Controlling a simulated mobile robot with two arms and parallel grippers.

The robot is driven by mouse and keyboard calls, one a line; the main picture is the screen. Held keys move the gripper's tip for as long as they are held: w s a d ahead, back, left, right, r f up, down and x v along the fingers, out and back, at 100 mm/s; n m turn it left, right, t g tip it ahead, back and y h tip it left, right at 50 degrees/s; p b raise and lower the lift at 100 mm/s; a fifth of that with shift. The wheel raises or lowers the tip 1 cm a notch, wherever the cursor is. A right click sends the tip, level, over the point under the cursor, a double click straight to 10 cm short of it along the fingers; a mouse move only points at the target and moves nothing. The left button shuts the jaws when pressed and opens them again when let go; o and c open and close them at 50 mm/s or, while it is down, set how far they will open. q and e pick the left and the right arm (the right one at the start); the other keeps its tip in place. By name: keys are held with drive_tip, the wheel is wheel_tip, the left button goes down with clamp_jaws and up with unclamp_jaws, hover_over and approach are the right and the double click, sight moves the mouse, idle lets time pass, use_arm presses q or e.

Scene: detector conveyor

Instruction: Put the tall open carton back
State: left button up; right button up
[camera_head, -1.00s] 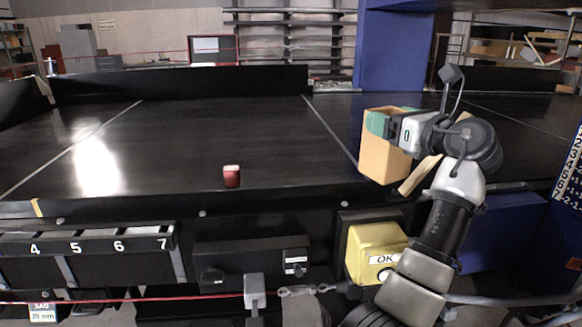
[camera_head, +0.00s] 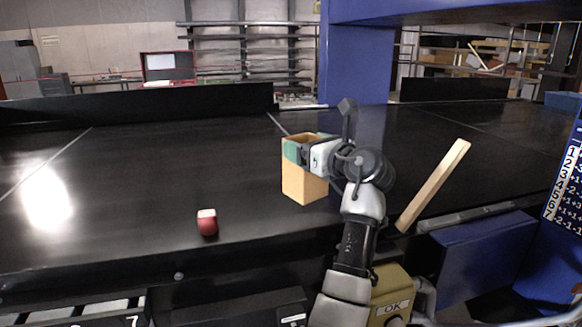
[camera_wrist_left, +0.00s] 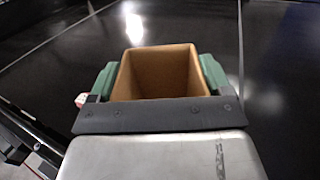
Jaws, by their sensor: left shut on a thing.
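The tall open carton (camera_head: 304,184) is tan, with its open top facing up. My left gripper (camera_head: 310,147) is shut on it near the rim, with green finger pads on its two sides. In the left wrist view the open mouth of the carton (camera_wrist_left: 160,72) shows an empty-looking inside, between the two green fingers of the left gripper (camera_wrist_left: 158,80). The carton is over the black conveyor belt (camera_head: 120,200); I cannot tell whether its bottom touches the belt. My right gripper is not in view.
A small red item with a pale top (camera_head: 207,222) stands on the belt left of the carton. A long wooden strip (camera_head: 434,186) lies at the belt's right front. A blue post (camera_head: 358,60) stands behind. The belt between the red item and carton is clear.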

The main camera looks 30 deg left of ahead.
sight(290, 171)
use_arm(q)
drive_tip(key=a, duration=0.1)
drive_tip(key=a+f, duration=0.1)
drive_tip(key=a, duration=0.1)
drive_tip(key=shift+s+a+f+p, duration=0.1)
drive_tip(key=shift+a+f+p, duration=0.2)
drive_tip(key=shift+a+f, duration=0.3)
drive_tip(key=shift+a, duration=0.05)
drive_tip(key=f, duration=0.2)
drive_tip(key=f+p, duration=0.1)
drive_tip(key=shift+d+f, duration=0.2)
drive_tip(key=shift+f, duration=0.15)
drive_tip(key=shift+a+f, duration=0.15)
drive_tip(key=shift+f, duration=0.05)
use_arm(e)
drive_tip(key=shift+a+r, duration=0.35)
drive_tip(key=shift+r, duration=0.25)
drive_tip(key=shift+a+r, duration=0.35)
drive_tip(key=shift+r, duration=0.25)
use_arm(q)
drive_tip(key=o, duration=0.7)
drive_tip(key=shift+f, duration=0.15)
drive_tip(key=o, duration=0.4)
drive_tip(key=shift+c, duration=0.2)
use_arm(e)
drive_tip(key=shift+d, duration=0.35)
